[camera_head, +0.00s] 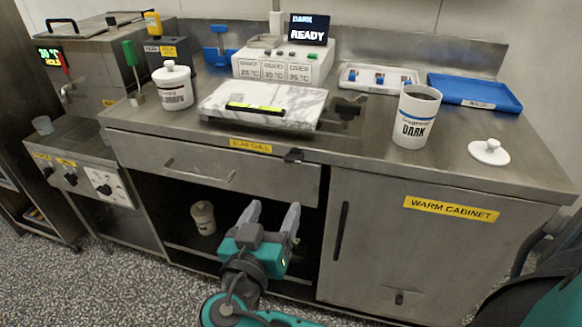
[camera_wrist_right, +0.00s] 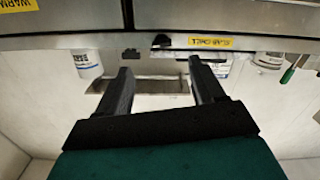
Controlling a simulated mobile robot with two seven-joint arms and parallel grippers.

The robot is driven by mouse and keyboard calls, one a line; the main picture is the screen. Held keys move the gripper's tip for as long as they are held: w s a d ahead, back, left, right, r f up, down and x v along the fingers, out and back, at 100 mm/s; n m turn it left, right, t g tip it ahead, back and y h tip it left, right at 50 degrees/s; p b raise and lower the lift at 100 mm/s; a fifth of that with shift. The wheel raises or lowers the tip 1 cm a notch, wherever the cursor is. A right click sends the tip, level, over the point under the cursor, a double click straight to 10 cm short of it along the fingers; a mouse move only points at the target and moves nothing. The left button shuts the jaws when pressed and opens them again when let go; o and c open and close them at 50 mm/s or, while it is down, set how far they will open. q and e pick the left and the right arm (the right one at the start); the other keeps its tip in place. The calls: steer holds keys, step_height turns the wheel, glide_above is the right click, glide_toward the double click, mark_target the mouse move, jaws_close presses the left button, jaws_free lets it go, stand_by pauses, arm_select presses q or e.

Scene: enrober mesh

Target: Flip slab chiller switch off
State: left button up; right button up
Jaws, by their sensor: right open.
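The slab chiller switch (camera_head: 293,155) is a small dark piece on the counter's front edge, just right of the yellow slab chill label (camera_head: 250,145). The switch (camera_wrist_right: 162,41) and label (camera_wrist_right: 211,42) also show in the right wrist view, with the label upside down. I cannot tell the switch's position. A marble slab (camera_head: 265,104) lies on the counter above it. My right gripper (camera_head: 271,212) is open and empty, below the switch in the head view, in front of the open shelf bay. In the wrist view its fingers (camera_wrist_right: 160,72) are spread. My left gripper is out of view.
A drawer (camera_head: 200,172) is left of the switch and the warm cabinet (camera_head: 400,245) is at the right. A dark-labelled jar (camera_head: 416,118), a white lid (camera_head: 489,151) and a blue tray (camera_head: 474,92) stand on the counter. A pale jar (camera_head: 203,217) stands in the bay.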

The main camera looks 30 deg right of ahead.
mark_target(294, 163)
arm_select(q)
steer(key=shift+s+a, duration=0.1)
arm_select(e)
steer(key=x, duration=0.8)
steer(key=r+x, duration=0.1)
steer(key=x, duration=0.3)
steer(key=shift+w+d, duration=0.25)
steer(key=shift+w, duration=0.1)
steer(key=shift+c, duration=0.2)
steer(key=c, duration=1)
steer(key=shift+s+n+p, duration=0.1)
steer(key=shift+n+p, duration=0.55)
steer(key=shift+n, duration=0.45)
steer(key=shift+r+n, duration=0.1)
steer(key=shift+n, duration=0.3)
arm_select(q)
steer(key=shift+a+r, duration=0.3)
arm_select(e)
steer(key=shift+n, duration=0.6)
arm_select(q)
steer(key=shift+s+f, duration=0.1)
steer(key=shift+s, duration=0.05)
